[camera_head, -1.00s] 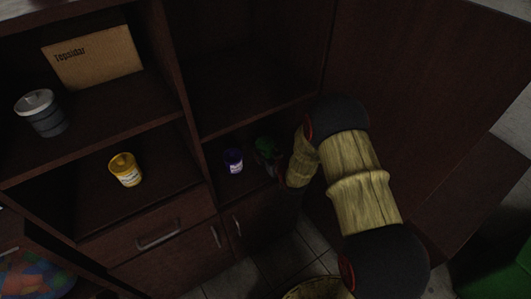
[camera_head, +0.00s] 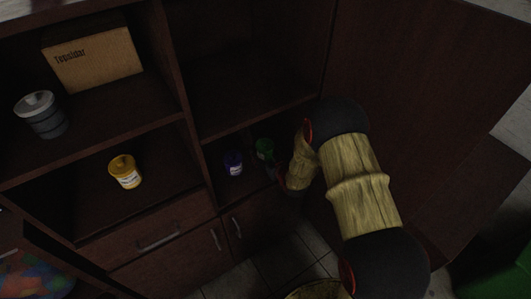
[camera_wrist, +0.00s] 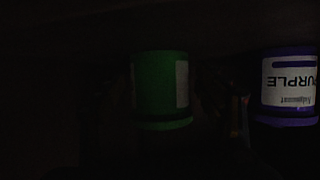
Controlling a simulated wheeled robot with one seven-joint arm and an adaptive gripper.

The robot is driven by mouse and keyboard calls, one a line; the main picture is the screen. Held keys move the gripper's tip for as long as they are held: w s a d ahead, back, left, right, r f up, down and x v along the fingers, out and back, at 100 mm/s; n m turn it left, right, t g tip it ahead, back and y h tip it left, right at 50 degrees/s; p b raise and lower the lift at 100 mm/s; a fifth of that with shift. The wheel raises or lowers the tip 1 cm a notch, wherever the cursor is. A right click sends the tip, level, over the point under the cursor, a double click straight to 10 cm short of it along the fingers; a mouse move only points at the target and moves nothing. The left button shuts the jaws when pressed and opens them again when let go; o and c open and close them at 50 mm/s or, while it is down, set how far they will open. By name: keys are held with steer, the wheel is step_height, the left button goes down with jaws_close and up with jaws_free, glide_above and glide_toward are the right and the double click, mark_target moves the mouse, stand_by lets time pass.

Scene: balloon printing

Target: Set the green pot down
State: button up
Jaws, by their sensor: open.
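The green pot (camera_head: 264,147) stands in the lower right compartment of the dark cabinet, to the right of the purple pot (camera_head: 233,163). In the wrist view the green pot (camera_wrist: 163,88) is near the middle, with part of a pale label showing. My gripper (camera_head: 273,168) is open just in front of the green pot, at the end of my wooden-looking arm. Its fingers are dark and hard to make out, and part of it is hidden by the arm.
The purple pot also shows at the right of the wrist view (camera_wrist: 288,85). A yellow pot (camera_head: 125,172) stands on the shelf to the left. A grey canister (camera_head: 41,114) and a cardboard box (camera_head: 93,59) are on the upper left shelf. A divider and side panel bound the compartment.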

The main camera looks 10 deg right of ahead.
steer(key=shift+r, duration=0.2)
steer(key=p+v, duration=0.3)
steer(key=v, duration=0.8)
steer(key=shift+s+d+r, duration=0.1)
steer(key=shift+s+d, duration=0.05)
steer(key=shift+s, duration=0.2)
steer(key=s+d+r+m+g+h, duration=0.1)
steer(key=s+r+g, duration=0.15)
steer(key=r, duration=0.75)
steer(key=s+d+r+g+h, duration=0.1)
steer(key=s+r+h, duration=0.15)
steer(key=r, duration=0.85)
steer(key=s+a+r+g, duration=0.1)
steer(key=s+r, duration=0.4)
steer(key=s, duration=0.7)
steer(key=s+a+r+g+y, duration=0.1)
steer(key=s+r, duration=0.4)
steer(key=s, duration=0.8)
steer(key=shift+s+a+m+g, duration=0.15)
steer(key=shift+a+m+g, duration=0.25)
steer(key=shift+a+g, duration=0.55)
steer(key=shift+o, duration=0.3)
steer(key=shift+d+y, duration=0.15)
steer(key=shift+y, duration=0.1)
